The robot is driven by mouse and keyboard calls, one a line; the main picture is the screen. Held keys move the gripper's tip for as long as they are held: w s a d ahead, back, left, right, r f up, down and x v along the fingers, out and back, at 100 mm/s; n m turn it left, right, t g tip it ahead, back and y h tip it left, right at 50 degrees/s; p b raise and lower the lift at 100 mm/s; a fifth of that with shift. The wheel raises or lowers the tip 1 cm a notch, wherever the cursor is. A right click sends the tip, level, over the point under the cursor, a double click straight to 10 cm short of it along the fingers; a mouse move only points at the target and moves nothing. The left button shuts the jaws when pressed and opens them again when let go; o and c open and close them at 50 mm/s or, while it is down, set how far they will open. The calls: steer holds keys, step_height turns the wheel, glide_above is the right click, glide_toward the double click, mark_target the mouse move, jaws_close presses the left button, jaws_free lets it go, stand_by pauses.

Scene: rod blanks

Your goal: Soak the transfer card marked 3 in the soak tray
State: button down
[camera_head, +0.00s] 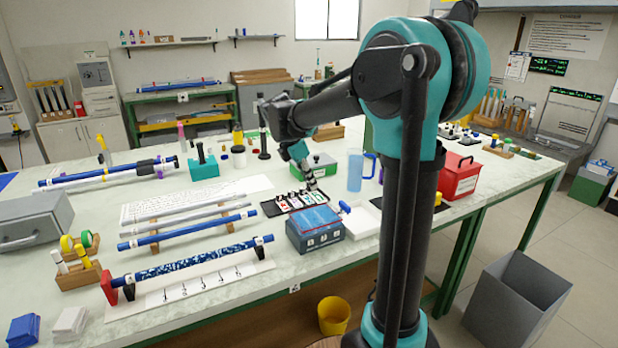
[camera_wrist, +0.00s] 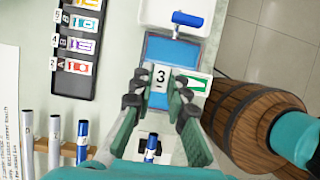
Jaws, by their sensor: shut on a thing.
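The transfer card marked 3 (camera_wrist: 161,73) is white with a green picture on its right part. My gripper (camera_wrist: 158,87) is shut on it in the wrist view; it also shows in the head view (camera_head: 311,182), raised near the black card rack. A blue box-like tray (camera_wrist: 172,50) with a flat blue top lies below and beyond the card in the wrist view, and appears to be the soak tray. It also stands near the bench's front edge in the head view (camera_head: 316,238). The card appears above it; their gap cannot be told.
The black card rack (camera_wrist: 72,84) holds several other marked cards. A white tray (camera_wrist: 150,12) with a blue-handled roller (camera_wrist: 187,19) adjoins the blue tray. Rods lie left of it on the bench (camera_head: 188,240). A wooden barrel (camera_wrist: 232,112) stands beyond the bench edge.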

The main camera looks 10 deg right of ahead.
mark_target(307, 183)
steer(key=shift+f, duration=4.9)
stand_by(1.3)
steer(key=shift+r, duration=3.3)
